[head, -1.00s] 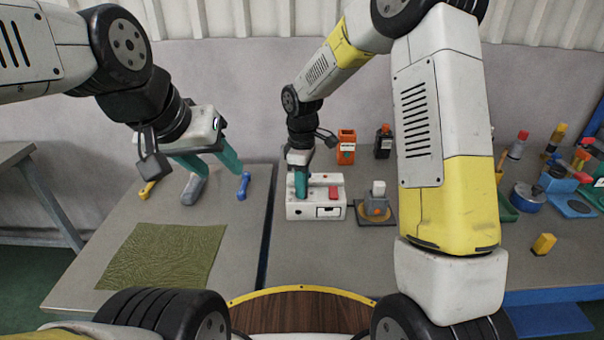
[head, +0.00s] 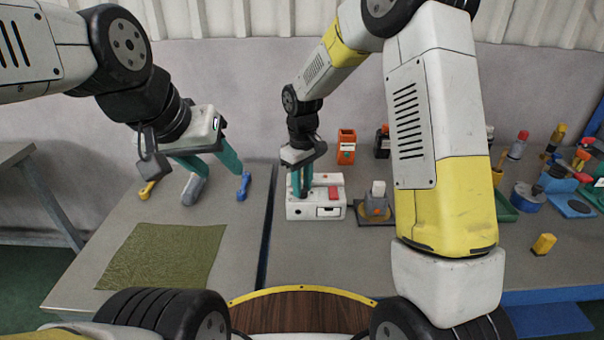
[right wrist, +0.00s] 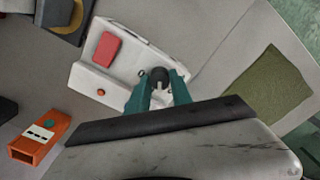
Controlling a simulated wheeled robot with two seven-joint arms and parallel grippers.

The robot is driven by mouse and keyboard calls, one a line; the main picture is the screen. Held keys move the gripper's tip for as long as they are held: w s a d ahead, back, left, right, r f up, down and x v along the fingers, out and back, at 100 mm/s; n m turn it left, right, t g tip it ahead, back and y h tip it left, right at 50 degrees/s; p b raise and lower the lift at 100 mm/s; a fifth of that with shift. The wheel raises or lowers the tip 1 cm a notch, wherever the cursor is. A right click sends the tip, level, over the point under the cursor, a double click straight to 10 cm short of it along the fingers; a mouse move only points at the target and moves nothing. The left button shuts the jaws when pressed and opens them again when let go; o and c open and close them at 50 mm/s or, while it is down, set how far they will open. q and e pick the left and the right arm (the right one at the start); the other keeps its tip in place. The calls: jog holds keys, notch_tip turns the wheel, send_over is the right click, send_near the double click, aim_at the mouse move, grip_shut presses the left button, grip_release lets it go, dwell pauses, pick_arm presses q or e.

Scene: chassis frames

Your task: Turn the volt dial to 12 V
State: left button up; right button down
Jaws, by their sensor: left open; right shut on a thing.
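The white box-shaped device (head: 316,209) stands on the table in the head view, with a red block-like part (head: 333,193) on its right side and a dark slot on its front. It also shows in the right wrist view (right wrist: 103,76), with its red part (right wrist: 106,49) and a small orange button. My right gripper (head: 302,190) points down at the left part of the device. In the right wrist view its teal fingers (right wrist: 160,86) are shut around a dark round dial (right wrist: 160,76). The dial's markings cannot be read. My left gripper (head: 222,168) is open and empty above the left table.
A grey and orange device (head: 375,206) stands just right of the white one. An orange holder (head: 346,147) and a dark bottle (head: 383,142) stand behind. A green mat (head: 162,258) and several small tools lie on the left table. A yellow block (head: 543,244) lies at right.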

jog(key=m, duration=0.5)
jog(key=shift+m, duration=0.3)
dwell(0.5)
jog(key=c, duration=1.1)
grip_release()
jog(key=shift+c, duration=0.2)
notch_tip(320, 180, up, 7)
jog(key=shift+r, duration=0.45)
